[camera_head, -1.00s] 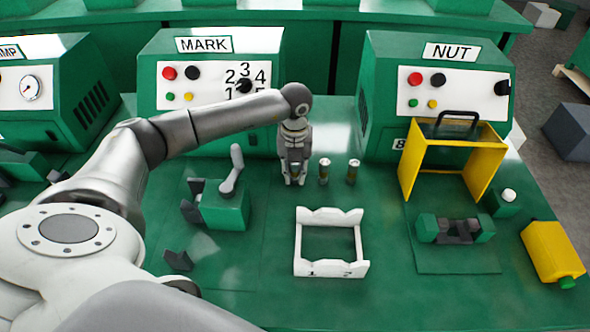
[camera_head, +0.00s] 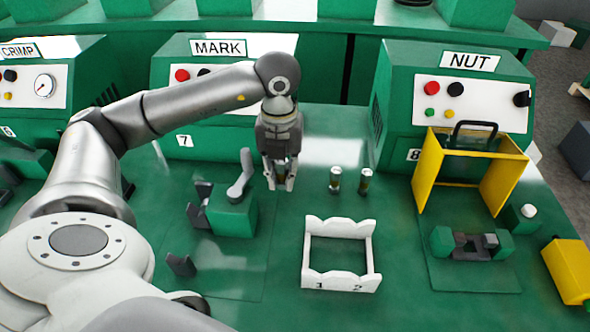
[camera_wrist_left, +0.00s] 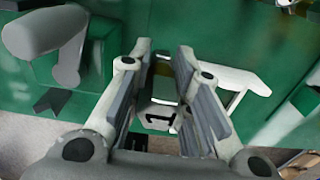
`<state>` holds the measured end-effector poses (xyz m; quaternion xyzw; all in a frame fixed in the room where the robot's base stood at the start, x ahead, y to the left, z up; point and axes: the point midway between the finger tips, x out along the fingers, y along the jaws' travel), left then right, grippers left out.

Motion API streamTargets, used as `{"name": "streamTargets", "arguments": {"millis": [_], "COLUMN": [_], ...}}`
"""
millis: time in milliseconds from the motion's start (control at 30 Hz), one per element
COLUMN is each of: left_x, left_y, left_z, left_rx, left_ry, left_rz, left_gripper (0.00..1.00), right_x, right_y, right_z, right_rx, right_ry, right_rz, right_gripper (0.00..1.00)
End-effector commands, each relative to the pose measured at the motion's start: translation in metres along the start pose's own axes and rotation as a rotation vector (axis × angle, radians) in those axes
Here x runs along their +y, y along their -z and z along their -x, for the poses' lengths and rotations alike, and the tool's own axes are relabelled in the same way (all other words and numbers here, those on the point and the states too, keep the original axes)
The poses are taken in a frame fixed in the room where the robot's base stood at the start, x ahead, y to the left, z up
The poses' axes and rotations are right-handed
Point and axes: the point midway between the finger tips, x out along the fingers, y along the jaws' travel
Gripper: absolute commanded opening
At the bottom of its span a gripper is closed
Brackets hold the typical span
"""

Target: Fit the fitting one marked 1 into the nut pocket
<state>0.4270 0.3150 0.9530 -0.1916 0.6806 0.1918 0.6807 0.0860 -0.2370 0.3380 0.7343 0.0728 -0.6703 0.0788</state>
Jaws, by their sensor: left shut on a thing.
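My left gripper (camera_head: 280,184) is shut on a small brass-and-dark fitting (camera_head: 281,173), mostly hidden between its fingers. It is over the green table, between the crank vise and two upright fittings; any gap beneath is unclear. The nut pocket appears to be the dark-jawed green holder (camera_head: 472,245) before the NUT machine (camera_head: 455,95), well right of the gripper. It looks empty. My right gripper is not in view.
Two more fittings (camera_head: 335,180) stand right of my gripper. A white rack (camera_head: 340,281) marked 1 and 2 lies nearer. The crank vise (camera_head: 233,215) is close on the left.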

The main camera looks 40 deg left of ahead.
Motion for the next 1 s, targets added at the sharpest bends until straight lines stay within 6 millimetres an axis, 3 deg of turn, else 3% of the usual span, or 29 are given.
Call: {"name": "streamTargets", "arguments": {"millis": [300,667,1000], "left_x": [0.016,0.016,0.001], "left_y": [0.031,0.036,0.044], "left_z": [0.015,0.017,0.01], "left_rx": [-0.001,0.001,0.006], "left_ry": [0.0,0.001,0.005], "left_rz": [0.001,-0.044,-0.521], "left_gripper": [0.0,0.0,0.0], "right_x": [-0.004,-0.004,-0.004], "right_y": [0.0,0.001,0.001], "right_z": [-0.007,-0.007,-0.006], "right_rx": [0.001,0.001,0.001], "right_ry": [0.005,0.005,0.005], "right_rz": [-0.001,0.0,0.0], "right_gripper": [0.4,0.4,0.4]}}
